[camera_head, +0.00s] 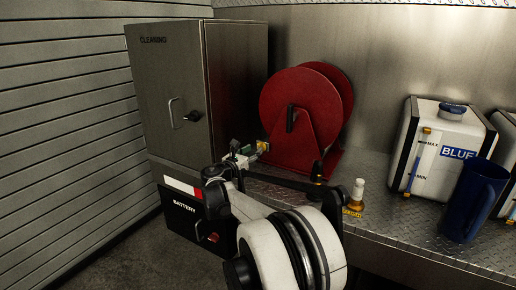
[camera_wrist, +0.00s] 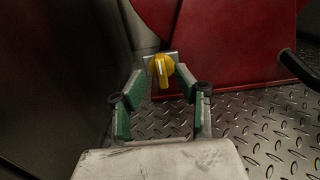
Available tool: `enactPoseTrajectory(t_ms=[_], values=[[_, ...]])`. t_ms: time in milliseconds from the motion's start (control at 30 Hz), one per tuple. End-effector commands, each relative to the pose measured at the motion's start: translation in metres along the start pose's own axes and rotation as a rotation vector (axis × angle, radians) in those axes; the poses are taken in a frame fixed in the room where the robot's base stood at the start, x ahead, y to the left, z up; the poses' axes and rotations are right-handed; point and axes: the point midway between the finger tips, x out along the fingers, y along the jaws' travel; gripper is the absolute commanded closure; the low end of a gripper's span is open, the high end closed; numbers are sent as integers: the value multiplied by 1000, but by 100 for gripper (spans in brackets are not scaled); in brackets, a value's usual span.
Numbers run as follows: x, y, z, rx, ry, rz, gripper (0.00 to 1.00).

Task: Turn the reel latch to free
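The red hose reel (camera_head: 305,105) stands on the metal shelf in the head view, and its red side fills the top of the wrist view (camera_wrist: 225,50). The reel latch (camera_wrist: 162,68) is a yellow knob on a small grey plate at the reel's base; its handle points downward in the wrist view. It also shows as a small yellow spot in the head view (camera_head: 262,146). My gripper (camera_wrist: 163,90) is open, with its green-padded fingers on either side of the latch in the picture. I cannot tell whether the fingers touch it. In the head view my gripper (camera_head: 246,153) is close to the latch.
A grey cleaning cabinet (camera_head: 165,90) stands left of the reel. A black battery box (camera_head: 185,215) is below it. A small yellow bottle (camera_head: 355,197), a blue jug (camera_head: 472,200) and a white tank (camera_head: 440,150) stand on the diamond-plate shelf (camera_head: 400,235) to the right.

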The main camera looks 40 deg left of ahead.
Motion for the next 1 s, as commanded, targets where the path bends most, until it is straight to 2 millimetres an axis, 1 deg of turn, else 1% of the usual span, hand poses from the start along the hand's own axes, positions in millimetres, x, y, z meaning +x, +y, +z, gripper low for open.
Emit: enactPoseTrajectory(t_ms=[33, 100, 200, 300, 433, 667, 767, 900, 1000], values=[[10, -1, 0, 0, 0, -2, 69], [20, -1, 0, 0, 0, -3, 69], [30, 0, 0, 0, 0, -1, 69], [37, 0, 0, 0, 0, 0, 69], [41, 0, 0, 0, 0, -1, 69], [42, -1, 0, 0, 0, -1, 69], [42, 0, 0, 1, 0, -1, 81], [41, 0, 0, 1, 0, -1, 100], [41, 0, 0, 1, 0, -1, 100]])
